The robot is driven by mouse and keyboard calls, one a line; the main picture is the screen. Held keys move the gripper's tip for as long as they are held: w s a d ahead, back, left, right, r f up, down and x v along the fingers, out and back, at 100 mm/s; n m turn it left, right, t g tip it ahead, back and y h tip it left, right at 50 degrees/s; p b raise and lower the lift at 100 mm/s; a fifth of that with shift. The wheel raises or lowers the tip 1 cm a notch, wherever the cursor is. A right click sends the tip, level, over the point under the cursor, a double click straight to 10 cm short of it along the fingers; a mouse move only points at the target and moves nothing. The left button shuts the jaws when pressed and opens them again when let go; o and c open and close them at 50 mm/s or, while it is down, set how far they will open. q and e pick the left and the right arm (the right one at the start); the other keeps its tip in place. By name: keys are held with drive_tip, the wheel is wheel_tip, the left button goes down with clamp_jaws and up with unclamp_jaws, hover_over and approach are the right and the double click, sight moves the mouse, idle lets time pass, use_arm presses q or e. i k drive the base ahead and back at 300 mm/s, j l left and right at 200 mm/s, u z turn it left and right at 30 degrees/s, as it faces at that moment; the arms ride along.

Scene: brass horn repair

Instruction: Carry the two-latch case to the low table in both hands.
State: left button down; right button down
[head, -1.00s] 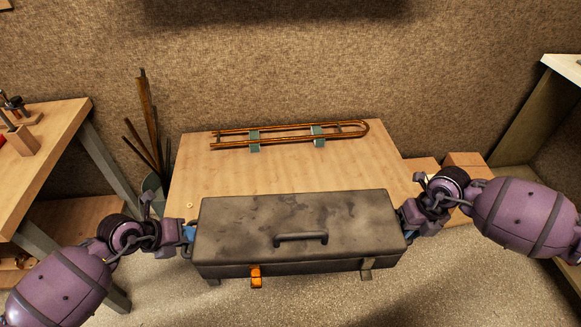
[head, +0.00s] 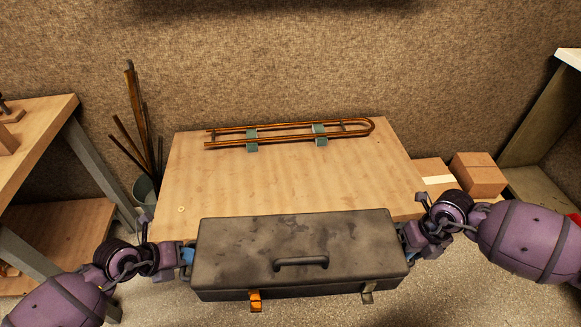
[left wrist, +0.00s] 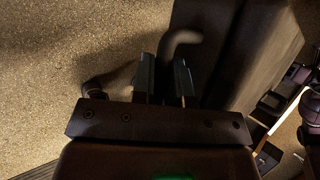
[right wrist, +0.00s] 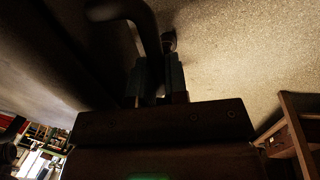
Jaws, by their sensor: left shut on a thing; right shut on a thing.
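The two-latch case (head: 300,242) is dark grey and worn, with a black top handle, one orange latch (head: 255,300) and one grey latch (head: 367,293) on its near side. It is level, in front of the low table (head: 290,185), overlapping its near edge in the head view. My left gripper (head: 188,256) is shut at the case's left end. My right gripper (head: 405,240) is shut at its right end. In the left wrist view the fingers (left wrist: 165,82) are close together by the dark case; the right wrist view shows the fingers (right wrist: 158,78) at a dark end handle.
A brass trombone slide (head: 290,133) rests on green supports at the table's back. A bin of rods (head: 145,187) stands left, beside a workbench (head: 40,150). Cardboard boxes (head: 478,175) sit right of the table. The tabletop's middle is clear.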

sight(294, 183)
drive_tip(key=i, duration=0.95)
